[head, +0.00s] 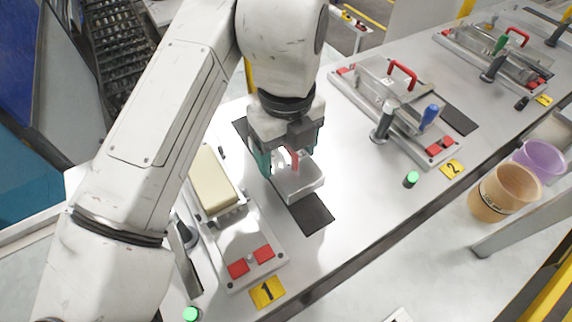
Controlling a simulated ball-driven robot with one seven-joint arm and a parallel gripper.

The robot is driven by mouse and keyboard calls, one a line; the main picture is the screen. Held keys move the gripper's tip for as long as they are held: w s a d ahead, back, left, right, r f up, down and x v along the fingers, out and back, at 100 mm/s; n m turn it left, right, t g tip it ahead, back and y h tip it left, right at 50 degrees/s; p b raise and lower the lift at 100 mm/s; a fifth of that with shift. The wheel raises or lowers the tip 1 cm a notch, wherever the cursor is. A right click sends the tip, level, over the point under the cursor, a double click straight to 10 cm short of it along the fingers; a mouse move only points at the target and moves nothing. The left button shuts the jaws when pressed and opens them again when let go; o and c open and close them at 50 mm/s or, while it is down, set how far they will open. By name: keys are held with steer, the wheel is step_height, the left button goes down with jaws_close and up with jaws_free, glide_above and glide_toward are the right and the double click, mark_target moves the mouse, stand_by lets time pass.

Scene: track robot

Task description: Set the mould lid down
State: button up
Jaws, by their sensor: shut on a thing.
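My gripper (290,150) is shut on the red handle (296,158) of the mould lid. The mould lid (298,186) is a silvery metal piece, at or just above a black mat (312,214); I cannot tell whether it touches. The arm and gripper hide part of the lid and mat. To the left, the station 1 mould (238,206) is uncovered and shows a cream block (213,180) on its metal base.
Station 2 (395,100) stands to the right with a red-handled lid and a blue-topped lever. A further station (495,55) is at the far right. Orange (503,190) and purple (538,160) buckets stand beyond the table's front edge.

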mark_target(286, 154)
steer(key=shift+w+f+b, duration=0.25)
steer(key=shift+f+b, duration=0.05)
steer(key=shift+f, duration=0.15)
steer(key=shift+w+a+f+b, duration=0.1)
steer(key=shift+f+b, duration=0.95)
steer(key=shift+f, duration=0.4)
steer(key=shift+f, duration=0.2)
steer(key=o, duration=1.4)
steer(key=shift+o, duration=0.2)
steer(key=shift+r, duration=0.15)
step_height(286, 154, up, 12)
steer(key=p, duration=0.9)
